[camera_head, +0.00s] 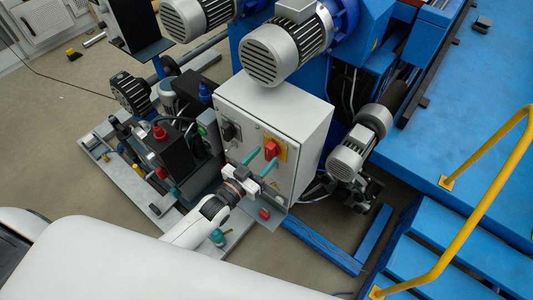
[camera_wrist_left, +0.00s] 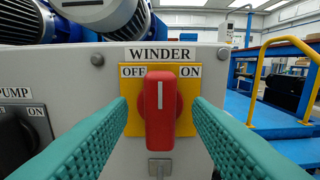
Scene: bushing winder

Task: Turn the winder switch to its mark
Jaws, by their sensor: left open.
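The red winder switch (camera_head: 271,150) is on the front of a grey control box (camera_head: 262,112). In the left wrist view the switch (camera_wrist_left: 160,112) stands upright on a yellow plate (camera_wrist_left: 134,122), its white line vertical. The label WINDER is above it, with OFF at upper left and ON at upper right. My left gripper (camera_head: 260,163) is open in front of the box. In the left wrist view its teal fingers (camera_wrist_left: 159,104) lie one on each side of the switch, with yellow plate visible between each finger and the handle. My right gripper is not in view.
A black PUMP switch (camera_wrist_left: 17,137) is left of the winder switch on the same box. Grey motors (camera_head: 272,54) hang above the box, and another motor (camera_head: 358,150) is at its right. Hydraulic parts crowd its left. A yellow handrail (camera_head: 478,170) and blue steps are at right.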

